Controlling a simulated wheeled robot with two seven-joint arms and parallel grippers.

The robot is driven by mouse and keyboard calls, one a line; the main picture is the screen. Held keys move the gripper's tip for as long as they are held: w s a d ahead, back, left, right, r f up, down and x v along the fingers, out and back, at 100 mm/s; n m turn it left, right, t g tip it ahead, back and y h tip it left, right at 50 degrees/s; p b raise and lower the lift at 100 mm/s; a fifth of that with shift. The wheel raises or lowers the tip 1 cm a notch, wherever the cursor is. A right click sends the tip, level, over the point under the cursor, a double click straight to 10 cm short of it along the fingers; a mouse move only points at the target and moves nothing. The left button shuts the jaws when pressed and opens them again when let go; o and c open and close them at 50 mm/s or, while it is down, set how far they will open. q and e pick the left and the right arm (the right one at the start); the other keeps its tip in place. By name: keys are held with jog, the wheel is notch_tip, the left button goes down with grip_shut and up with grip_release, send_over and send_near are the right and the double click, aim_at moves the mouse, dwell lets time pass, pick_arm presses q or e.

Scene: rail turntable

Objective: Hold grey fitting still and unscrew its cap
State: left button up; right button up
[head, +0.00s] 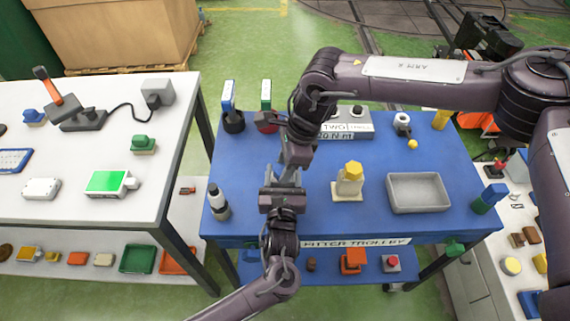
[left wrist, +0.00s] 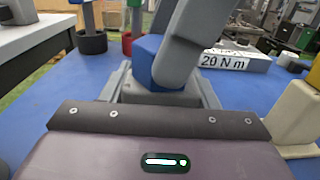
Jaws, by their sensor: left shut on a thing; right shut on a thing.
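My left gripper (head: 284,193) reaches in from the front and is shut on the grey fitting (left wrist: 160,96), low between its fingers in the left wrist view. A blue cap (left wrist: 146,62) shows just above the fitting. My right gripper (head: 292,172) comes in from the far side and is shut on the cap; its grey finger covers much of the cap in the left wrist view. The two grippers meet over the blue trolley top (head: 255,165) and hide the fitting and cap in the head view. Whether the threads are still engaged cannot be seen.
A cream fitting with a yellow cap (head: 349,178) stands close to the right. A grey tray (head: 418,192) is beyond it. A torque box (head: 347,122) and tool holders stand at the back.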

jog(key=n+g, duration=0.1)
jog(key=n, duration=0.3)
jog(key=shift+w+d+f, duration=0.1)
jog(key=shift+w, duration=0.05)
jog(key=o, duration=1.1)
jog(key=shift+o, duration=0.4)
jog(key=shift+r, duration=2.1)
